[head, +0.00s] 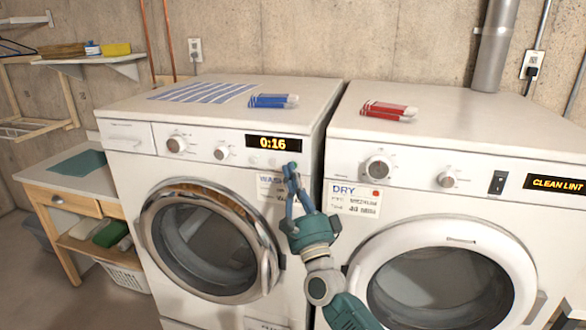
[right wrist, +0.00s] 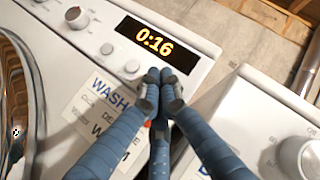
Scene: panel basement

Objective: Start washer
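The white washer (head: 118,170) stands on the left, with a round chrome-rimmed door (head: 205,245) that looks closed. Its lit display (head: 272,143) reads 0:16 and also shows in the right wrist view (right wrist: 152,38). Two knobs (head: 176,144) sit left of the display. Small round buttons (head: 253,160) lie below it; two show in the right wrist view (right wrist: 132,66). My right gripper (head: 290,167) has its fingertips together, empty, at the panel's right end below the display. The fingertips (right wrist: 160,85) hide what lies behind them; I cannot tell whether they touch. My left gripper is out of view.
The dryer (head: 400,148) stands close on the right, with a narrow gap between the machines. A small wooden table (head: 70,183) is at the left.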

